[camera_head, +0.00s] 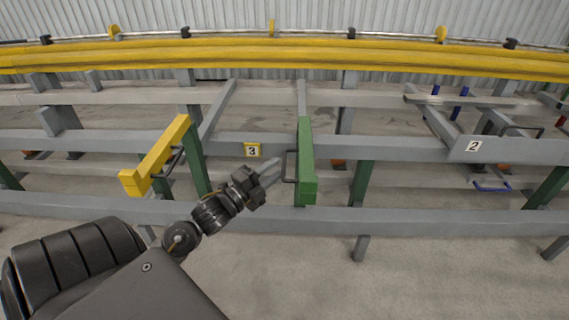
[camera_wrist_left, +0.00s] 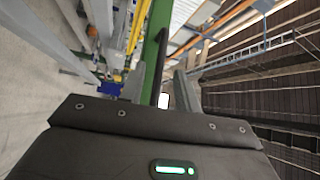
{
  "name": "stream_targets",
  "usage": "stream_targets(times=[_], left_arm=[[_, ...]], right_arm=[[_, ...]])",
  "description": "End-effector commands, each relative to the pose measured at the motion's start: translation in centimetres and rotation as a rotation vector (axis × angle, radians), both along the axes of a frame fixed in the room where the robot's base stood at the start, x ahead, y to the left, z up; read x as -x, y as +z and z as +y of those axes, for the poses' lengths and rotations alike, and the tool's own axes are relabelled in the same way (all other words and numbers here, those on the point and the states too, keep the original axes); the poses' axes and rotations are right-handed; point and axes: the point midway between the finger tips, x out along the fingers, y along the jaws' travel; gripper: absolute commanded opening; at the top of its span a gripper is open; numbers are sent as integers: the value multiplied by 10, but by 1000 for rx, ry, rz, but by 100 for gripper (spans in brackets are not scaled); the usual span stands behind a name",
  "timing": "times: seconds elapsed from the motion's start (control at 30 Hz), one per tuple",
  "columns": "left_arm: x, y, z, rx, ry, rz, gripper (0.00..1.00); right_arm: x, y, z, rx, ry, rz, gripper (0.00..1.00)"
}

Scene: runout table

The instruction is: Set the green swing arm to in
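The green swing arm (camera_head: 307,160) juts toward me from the grey frame, to the right of the number 3 plate. A black handle (camera_head: 290,166) is on its left side. My left gripper (camera_head: 271,172) is just left of this handle, with its fingers pointing at it. In the left wrist view the two fingers (camera_wrist_left: 160,75) are apart, and the dark handle (camera_wrist_left: 161,66) shows between or just beyond their tips. The green arm (camera_wrist_left: 150,50) rises behind them there. I cannot tell whether the fingers touch the handle. My right gripper is in neither view.
A yellow swing arm (camera_head: 157,157) with its own black handle juts out left of my gripper. The number 3 plate (camera_head: 252,150) is on the grey rail between them. Long yellow bars (camera_head: 300,57) lie across the back. The number 2 plate (camera_head: 473,145) is at right.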

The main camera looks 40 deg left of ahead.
Motion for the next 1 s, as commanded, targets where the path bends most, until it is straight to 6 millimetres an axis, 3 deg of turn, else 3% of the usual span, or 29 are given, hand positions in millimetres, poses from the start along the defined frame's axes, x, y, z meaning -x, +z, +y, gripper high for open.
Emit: stream_targets(times=[0.1,0.3,0.67,0.9,1.0], left_arm=[[-20,3,-2,0,0,-3,33],[-40,5,-5,1,1,-1,33],[-45,5,-5,1,1,2,33],[-45,5,-5,1,1,1,2],[-45,5,-5,1,1,1,0]], right_arm=[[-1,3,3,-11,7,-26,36],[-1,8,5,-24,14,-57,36],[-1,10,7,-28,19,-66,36],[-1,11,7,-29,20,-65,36],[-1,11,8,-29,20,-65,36]])
